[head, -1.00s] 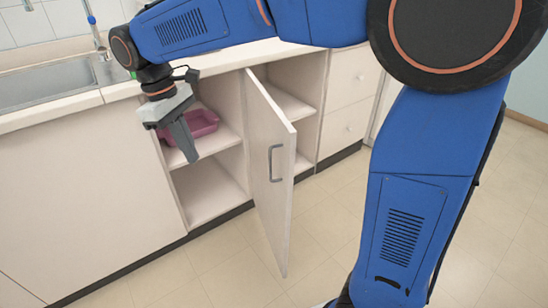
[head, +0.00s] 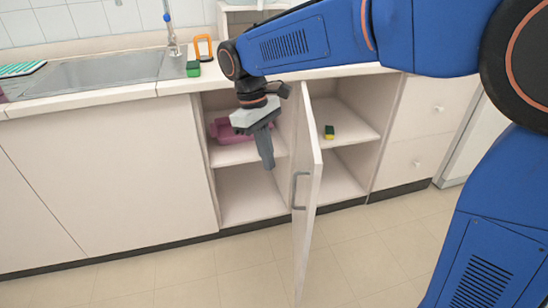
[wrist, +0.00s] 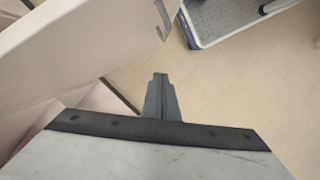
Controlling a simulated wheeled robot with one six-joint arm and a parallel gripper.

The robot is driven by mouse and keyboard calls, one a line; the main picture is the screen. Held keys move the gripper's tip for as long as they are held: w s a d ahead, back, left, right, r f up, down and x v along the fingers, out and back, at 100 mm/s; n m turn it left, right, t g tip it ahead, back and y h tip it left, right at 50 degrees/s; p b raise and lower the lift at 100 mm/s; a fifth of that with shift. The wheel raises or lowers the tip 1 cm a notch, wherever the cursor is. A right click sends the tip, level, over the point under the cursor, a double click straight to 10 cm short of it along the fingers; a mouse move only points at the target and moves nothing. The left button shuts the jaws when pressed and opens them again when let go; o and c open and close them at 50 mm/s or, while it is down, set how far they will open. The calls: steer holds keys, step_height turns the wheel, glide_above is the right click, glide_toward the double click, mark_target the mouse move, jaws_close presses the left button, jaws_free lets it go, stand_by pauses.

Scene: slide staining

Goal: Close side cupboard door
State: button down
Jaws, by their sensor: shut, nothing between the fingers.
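The side cupboard door (head: 304,165) is pale and stands open. It sticks out from the divider between two open shelf compartments. Its grey bar handle (head: 297,190) is on the face turned to the left. In the wrist view the door (wrist: 80,35) fills the upper left, with part of the handle (wrist: 163,18) at its edge. My gripper (head: 268,163) is shut and empty, pointing down in front of the left compartment. It is just left of the door, on the handle side. The closed fingers also show in the wrist view (wrist: 160,90), apart from the handle.
A pink tub (head: 222,131) sits on the left compartment's upper shelf. Drawers (head: 430,110) stand to the right, the sink (head: 100,75) to the upper left. The floor (head: 215,270) in front is clear.

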steer(key=s+d+f, duration=0.3)
steer(key=d+f, duration=0.1)
steer(key=f, duration=0.3)
steer(key=shift+s+d, duration=0.15)
steer(key=shift+d, duration=0.15)
steer(key=shift+d, duration=0.1)
